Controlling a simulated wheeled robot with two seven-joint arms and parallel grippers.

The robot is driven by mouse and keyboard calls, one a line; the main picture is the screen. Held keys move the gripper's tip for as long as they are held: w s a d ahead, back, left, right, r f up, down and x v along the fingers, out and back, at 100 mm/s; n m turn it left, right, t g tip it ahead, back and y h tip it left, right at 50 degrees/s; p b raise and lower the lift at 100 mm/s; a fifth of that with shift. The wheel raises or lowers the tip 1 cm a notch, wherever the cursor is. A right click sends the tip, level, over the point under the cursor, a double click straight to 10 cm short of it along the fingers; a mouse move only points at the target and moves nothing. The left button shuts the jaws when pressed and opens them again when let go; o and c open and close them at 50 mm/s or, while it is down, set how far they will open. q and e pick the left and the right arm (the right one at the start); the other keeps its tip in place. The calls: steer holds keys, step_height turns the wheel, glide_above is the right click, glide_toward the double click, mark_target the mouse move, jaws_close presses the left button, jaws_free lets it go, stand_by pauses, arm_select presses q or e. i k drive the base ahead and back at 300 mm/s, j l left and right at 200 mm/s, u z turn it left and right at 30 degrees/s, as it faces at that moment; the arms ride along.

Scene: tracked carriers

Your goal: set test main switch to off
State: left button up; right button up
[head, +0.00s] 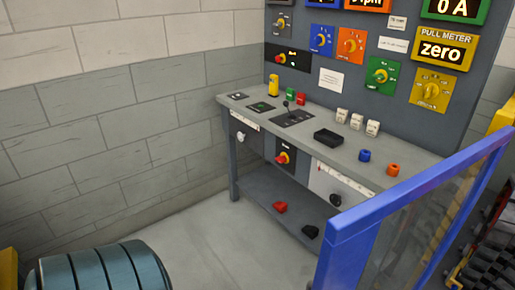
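Two rotary switches with a red handle on a yellow base show in the head view. One switch (281,157) is on a dark plate under the bench top, with its handle tilted. The other switch (281,58) is on a black plate at the lower left of the upright board, with its handle roughly level. Their labels are too small to read, so I cannot tell which is the test main switch, or its position. Neither of my grippers is in view.
A grey bench (260,188) stands against the wall, with small blocks and a black tray (328,137) on it. Other dials and meters fill the board (340,78). A blue-framed clear panel (350,222) blocks the right front. Floor between is clear.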

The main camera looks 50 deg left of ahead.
mark_target(281, 159)
steer(key=k+j, duration=0.1)
steer(key=j, duration=1.25)
steer(key=k+j, duration=0.1)
steer(key=j, duration=1.25)
